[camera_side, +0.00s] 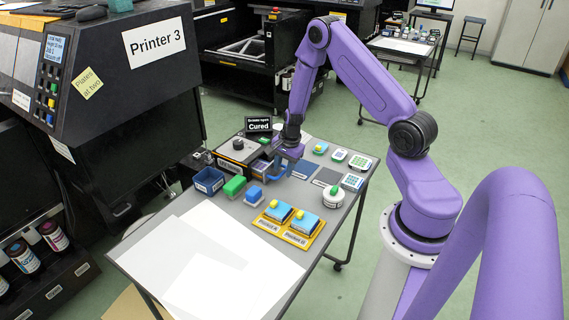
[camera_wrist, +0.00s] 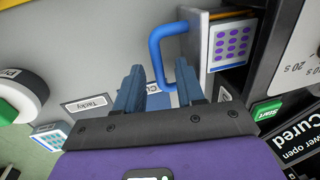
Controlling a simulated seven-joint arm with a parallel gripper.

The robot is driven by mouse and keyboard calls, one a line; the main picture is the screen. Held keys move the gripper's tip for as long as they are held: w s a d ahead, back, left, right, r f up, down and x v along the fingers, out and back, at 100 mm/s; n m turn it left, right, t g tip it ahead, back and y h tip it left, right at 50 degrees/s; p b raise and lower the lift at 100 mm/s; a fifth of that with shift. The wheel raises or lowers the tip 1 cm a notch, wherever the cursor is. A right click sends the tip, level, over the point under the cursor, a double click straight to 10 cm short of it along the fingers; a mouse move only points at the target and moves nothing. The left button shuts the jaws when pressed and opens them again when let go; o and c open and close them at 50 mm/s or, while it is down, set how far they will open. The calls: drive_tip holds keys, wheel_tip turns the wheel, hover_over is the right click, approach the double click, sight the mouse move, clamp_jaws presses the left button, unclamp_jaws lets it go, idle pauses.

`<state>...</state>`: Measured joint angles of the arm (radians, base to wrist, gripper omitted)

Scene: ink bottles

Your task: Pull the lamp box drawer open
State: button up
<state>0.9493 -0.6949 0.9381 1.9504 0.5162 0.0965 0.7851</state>
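A card with purple dots (camera_wrist: 232,43) shows in the gap behind the front. The blue drawer handle (camera_wrist: 157,50) is a U-shaped bar. My gripper (camera_wrist: 159,80) is open, its fingers apart around the handle's near end. I cannot tell whether they touch it. In the side view my gripper (camera_side: 284,168) is at the drawer.
A black sign reading "Cured" (camera_side: 259,125) stands behind the box. A blue tray (camera_side: 208,181), a green block (camera_side: 234,186) and a blue block (camera_side: 254,195) are near the drawer. A yellow tray (camera_side: 285,234) lies in front. White sheets (camera_side: 200,260) cover the table's near left.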

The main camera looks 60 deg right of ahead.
drive_tip(key=s+r, duration=0.3)
drive_tip(key=r, duration=1.4)
drive_tip(key=shift+r, duration=0.1)
drive_tip(key=shift+w, duration=0.15)
drive_tip(key=shift+c, duration=1.4)
drive_tip(key=w+f, duration=0.1)
drive_tip(key=f, duration=0.4)
drive_tip(key=w+f+g, duration=0.1)
drive_tip(key=f, duration=0.5)
drive_tip(key=w+f+g, duration=0.1)
drive_tip(key=f, duration=0.5)
drive_tip(key=shift+w+d+f, duration=0.1)
drive_tip(key=shift+d+f, duration=0.05)
drive_tip(key=shift+d, duration=0.15)
clamp_jaws()
